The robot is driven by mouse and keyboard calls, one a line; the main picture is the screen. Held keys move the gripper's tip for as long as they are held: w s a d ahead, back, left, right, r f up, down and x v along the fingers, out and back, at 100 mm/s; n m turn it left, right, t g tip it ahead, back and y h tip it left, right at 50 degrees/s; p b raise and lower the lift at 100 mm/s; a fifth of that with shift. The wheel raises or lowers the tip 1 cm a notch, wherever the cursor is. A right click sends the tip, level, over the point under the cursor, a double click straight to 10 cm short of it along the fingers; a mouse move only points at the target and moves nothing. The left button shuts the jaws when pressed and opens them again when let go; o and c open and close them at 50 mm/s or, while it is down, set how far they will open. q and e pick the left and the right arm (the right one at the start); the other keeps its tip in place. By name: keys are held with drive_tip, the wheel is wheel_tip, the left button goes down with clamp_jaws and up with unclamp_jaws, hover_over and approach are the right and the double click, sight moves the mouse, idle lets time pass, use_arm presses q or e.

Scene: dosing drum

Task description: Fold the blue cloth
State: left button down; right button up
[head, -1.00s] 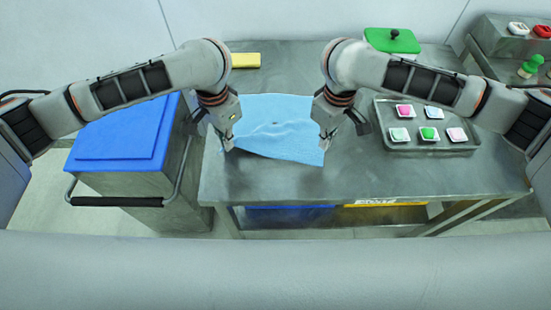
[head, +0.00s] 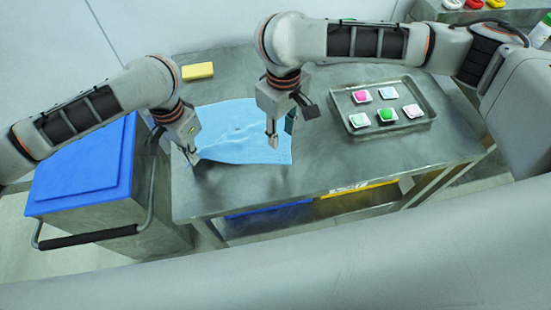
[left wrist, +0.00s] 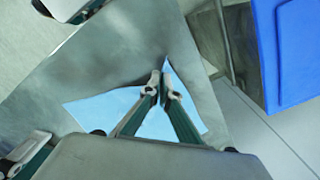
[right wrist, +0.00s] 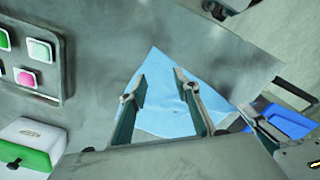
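The light blue cloth (head: 240,132) lies on the steel table with a raised wrinkle across it. It also shows in the left wrist view (left wrist: 100,108) and the right wrist view (right wrist: 165,118). My left gripper (head: 192,157) is at its front left corner. In the left wrist view the fingertips (left wrist: 164,88) are close together with blue cloth between them, and that corner looks slightly lifted. My right gripper (head: 281,136) is above the right part of the cloth. In the right wrist view its fingers (right wrist: 160,84) are apart, with nothing held between them.
A metal tray (head: 345,107) with several small coloured containers stands right of the cloth. A yellow block (head: 197,71) lies at the back left. A blue-lidded bin (head: 85,170) stands left of the table. The table front (head: 330,165) is bare.

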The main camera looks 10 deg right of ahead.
sight(280, 160)
drive_tip(key=shift+s+f, duration=0.1)
drive_tip(key=shift+f, duration=4.7)
clamp_jaws()
drive_tip(key=shift+o, duration=1.5)
unclamp_jaws()
wheel_tip(280, 160, up, 10)
drive_tip(key=shift+f, duration=5)
